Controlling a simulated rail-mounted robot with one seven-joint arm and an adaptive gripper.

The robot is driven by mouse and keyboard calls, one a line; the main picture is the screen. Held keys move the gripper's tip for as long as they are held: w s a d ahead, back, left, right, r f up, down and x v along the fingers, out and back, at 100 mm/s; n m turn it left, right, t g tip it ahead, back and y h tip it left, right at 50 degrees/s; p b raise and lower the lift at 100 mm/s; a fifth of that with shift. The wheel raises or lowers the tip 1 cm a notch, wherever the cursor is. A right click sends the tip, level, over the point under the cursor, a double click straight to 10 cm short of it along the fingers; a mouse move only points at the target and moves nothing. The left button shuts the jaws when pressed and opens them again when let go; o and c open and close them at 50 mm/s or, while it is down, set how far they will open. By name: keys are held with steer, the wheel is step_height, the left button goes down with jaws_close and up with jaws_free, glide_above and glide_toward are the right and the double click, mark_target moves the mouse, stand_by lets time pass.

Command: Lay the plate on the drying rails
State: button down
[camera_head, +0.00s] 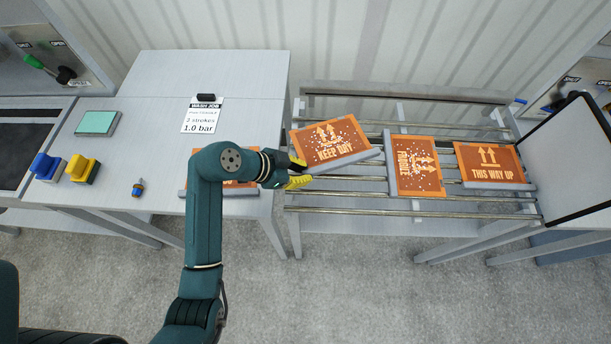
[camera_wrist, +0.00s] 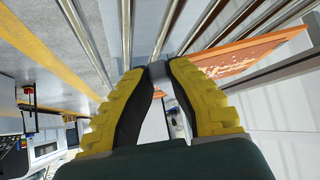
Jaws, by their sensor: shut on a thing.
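In the wrist view the yellow fingers (camera_wrist: 160,72) meet on this grey bar, and an orange plate (camera_wrist: 240,57) shows to the right. The held plate is turned slightly askew over the left part of the drying rails (camera_head: 365,208). I cannot tell whether it touches them.
Another orange plate (camera_head: 240,187), mostly hidden by my arm, lies on the left table (camera_head: 150,80). That table also holds a job sheet (camera_head: 203,117), a teal pad (camera_head: 98,123), blue-and-yellow blocks (camera_head: 83,168) and a small bottle (camera_head: 138,187). A black-framed screen (camera_head: 570,165) stands right.

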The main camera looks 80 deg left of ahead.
step_height(320, 180, down, 4)
steer(key=shift+f+b, duration=0.25)
steer(key=shift+b, duration=0.25)
steer(key=c, duration=1.2)
jaws_free()
steer(key=shift+r, duration=0.1)
steer(key=p+v, duration=0.2)
steer(key=v, duration=1)
steer(key=shift+s+a, duration=0.1)
